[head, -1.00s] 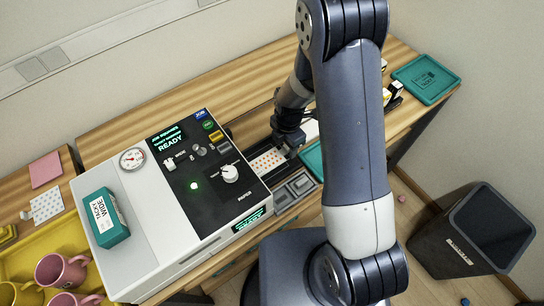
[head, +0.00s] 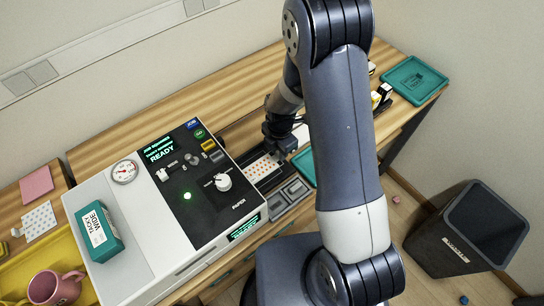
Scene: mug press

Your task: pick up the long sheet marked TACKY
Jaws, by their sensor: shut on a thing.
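A white sheet with orange dots (head: 262,169) lies in the dark slot beside the press. No marking on it can be read from here. My gripper (head: 281,153) is low over the far end of this sheet, shut on its edge as far as I can see. The fingertips are small and partly hidden by my own wrist.
The press panel (head: 195,185) reads READY. Grey trays (head: 290,195) stand in front of the slot. A pink mug (head: 50,287) is on the yellow tray at lower left. A teal tray (head: 414,80) lies at the back right, and a dark bin (head: 470,232) stands on the floor.

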